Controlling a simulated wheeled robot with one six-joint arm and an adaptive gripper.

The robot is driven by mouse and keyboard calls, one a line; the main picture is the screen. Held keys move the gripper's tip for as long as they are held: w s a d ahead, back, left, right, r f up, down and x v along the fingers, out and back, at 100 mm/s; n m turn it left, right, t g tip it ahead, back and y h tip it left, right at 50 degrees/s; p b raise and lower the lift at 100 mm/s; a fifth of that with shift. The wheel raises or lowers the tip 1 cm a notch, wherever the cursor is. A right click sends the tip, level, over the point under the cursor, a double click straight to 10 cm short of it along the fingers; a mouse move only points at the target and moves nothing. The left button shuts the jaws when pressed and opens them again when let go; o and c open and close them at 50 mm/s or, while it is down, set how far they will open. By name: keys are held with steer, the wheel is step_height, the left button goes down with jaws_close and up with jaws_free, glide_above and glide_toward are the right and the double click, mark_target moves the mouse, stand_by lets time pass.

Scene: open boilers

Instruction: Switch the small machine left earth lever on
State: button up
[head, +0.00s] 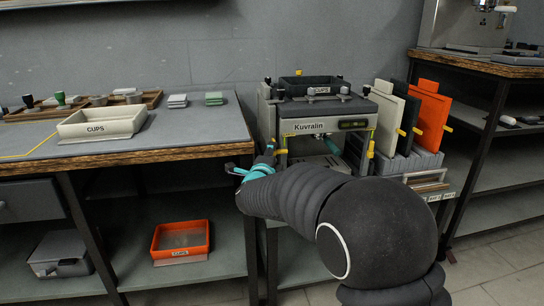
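The small machine (318,112), labelled Kuvralin, stands on a stand right of the counter. It has a small display and a dark open tray on top. A yellow-tipped lever (371,148) shows upright at its front right. At its front left, small yellow and dark parts show close to my wrist; I cannot tell which is the left earth lever or its position. My gripper (232,169) is beside the machine's lower left front, near the counter's right end, pointing left. It is small and dark here, and its finger opening and any contact are unclear.
The counter (185,130) at left holds a white CUPS tray (103,123), stacked cloths and tools. An orange CUPS tray (181,240) is on the shelf below. Upright white, dark and orange panels (431,118) stand close right of the machine. Another table (490,66) stands at right.

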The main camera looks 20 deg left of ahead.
steer(key=s+d, duration=0.2)
steer(key=s, duration=0.9)
steer(key=shift+s, duration=0.4)
steer(key=shift+a, duration=0.1)
